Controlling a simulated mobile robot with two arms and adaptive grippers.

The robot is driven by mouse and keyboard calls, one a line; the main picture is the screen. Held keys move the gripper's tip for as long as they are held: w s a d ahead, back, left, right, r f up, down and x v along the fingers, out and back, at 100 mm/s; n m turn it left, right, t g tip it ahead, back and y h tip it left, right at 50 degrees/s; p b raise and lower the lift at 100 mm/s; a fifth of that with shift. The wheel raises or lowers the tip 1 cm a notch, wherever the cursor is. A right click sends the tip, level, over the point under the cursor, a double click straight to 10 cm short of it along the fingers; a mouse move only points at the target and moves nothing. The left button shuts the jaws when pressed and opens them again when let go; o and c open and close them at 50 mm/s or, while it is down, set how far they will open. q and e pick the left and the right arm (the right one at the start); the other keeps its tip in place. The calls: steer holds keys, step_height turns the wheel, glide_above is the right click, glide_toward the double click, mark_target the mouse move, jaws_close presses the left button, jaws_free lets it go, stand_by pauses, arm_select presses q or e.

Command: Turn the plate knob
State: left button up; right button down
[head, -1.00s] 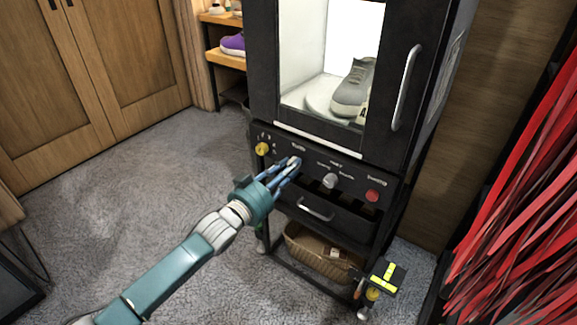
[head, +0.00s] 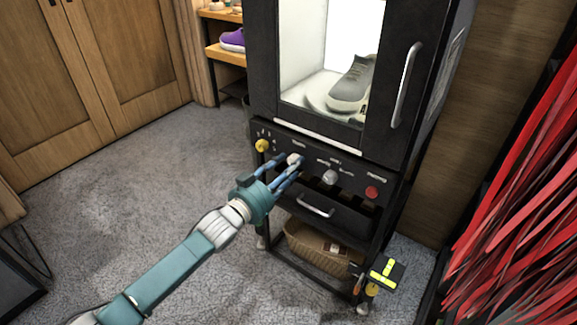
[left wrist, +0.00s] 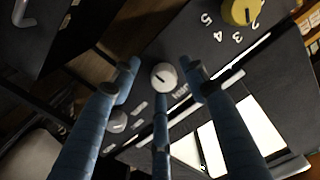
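A small whitish knob (head: 294,158) is on the black control panel (head: 320,160), between a yellow knob and a grey knob. Its label is too blurred to read. My left gripper (head: 284,169) is in front of it with its blue fingers spread. In the left wrist view, this knob (left wrist: 163,77) shows between the open fingers, with a dark pointer line on its face. The fingers look apart from it. Behind the cabinet window, a grey sneaker (head: 350,85) sits on a pale round plate (head: 318,92). My right gripper is not in view.
The panel also carries the yellow knob (head: 262,146), grey knob (head: 329,177) and red button (head: 372,192). A drawer handle (head: 315,206) and basket (head: 315,249) are below. A door handle (head: 406,85) sticks out above. Red strips (head: 520,215) hang at right.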

arm_select(q)
steer(key=shift+r, duration=0.15)
steer(key=shift+s+a, duration=0.1)
steer(key=v, duration=1.1)
steer(key=shift+s+a, duration=0.25)
steer(key=shift+s, duration=0.05)
